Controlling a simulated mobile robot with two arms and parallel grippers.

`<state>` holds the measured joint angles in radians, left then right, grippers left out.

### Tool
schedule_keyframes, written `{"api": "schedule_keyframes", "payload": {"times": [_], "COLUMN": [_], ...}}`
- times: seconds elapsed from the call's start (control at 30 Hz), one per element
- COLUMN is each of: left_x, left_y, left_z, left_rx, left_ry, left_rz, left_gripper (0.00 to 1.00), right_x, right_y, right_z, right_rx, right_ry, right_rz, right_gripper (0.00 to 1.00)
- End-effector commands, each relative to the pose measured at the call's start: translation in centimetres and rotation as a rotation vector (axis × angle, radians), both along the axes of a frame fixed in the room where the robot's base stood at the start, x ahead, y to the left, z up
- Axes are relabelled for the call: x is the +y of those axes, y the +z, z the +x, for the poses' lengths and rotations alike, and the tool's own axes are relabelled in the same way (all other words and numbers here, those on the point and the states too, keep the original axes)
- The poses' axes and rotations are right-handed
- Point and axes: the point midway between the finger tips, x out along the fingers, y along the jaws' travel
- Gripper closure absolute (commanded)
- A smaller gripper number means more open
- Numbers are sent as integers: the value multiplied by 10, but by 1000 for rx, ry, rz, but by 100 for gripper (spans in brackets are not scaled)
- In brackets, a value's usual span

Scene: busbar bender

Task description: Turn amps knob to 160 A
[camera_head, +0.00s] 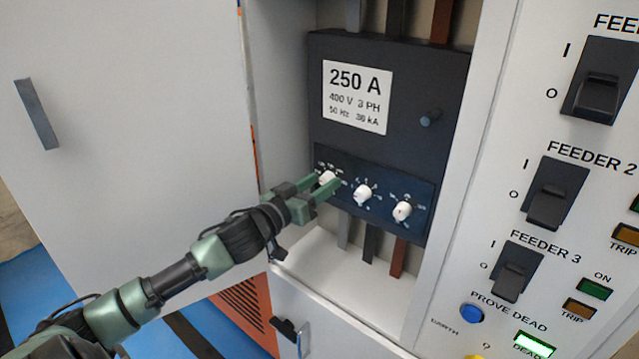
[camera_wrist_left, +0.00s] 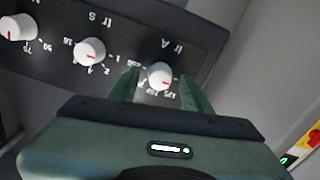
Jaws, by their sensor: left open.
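The amps knob (camera_head: 327,178) is the leftmost of three white knobs on the dark breaker panel in the head view. In the left wrist view this knob (camera_wrist_left: 160,75), marked "Ir A", sits between my fingertips, with a red pointer mark and numbers around it. My left gripper (camera_head: 321,187) is open, with its green fingers on either side of the knob; it also shows in the left wrist view (camera_wrist_left: 160,88). I cannot tell whether the fingers touch the knob. The exact setting is too small to read. My right gripper is not in view.
Two more white knobs, the middle one (camera_head: 362,195) and the right one (camera_head: 402,211), sit close by on the same strip. The open cabinet door (camera_head: 130,120) is at left. Feeder switches (camera_head: 553,193) line the panel at right. Busbars (camera_head: 398,258) run below the breaker.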

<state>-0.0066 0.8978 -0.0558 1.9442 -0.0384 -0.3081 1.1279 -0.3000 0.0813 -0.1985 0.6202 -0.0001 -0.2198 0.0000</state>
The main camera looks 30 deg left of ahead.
Motion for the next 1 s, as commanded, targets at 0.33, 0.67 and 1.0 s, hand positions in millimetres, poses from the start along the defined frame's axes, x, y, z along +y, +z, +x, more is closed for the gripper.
{"api": "schedule_keyframes", "payload": {"times": [0.33, 0.67, 1.0], "left_x": [0, 0, 0], "left_y": [0, 1, 2], "left_z": [0, 0, 0], "left_rx": [0, -4, -23], "left_ry": [0, 0, 1], "left_rz": [0, 53, 296], "left_gripper": [100, 100, 100], "right_x": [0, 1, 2], "right_y": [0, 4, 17], "right_z": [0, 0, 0], "right_rx": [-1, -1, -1], "right_ry": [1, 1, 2], "right_rz": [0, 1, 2], "right_gripper": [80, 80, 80]}}
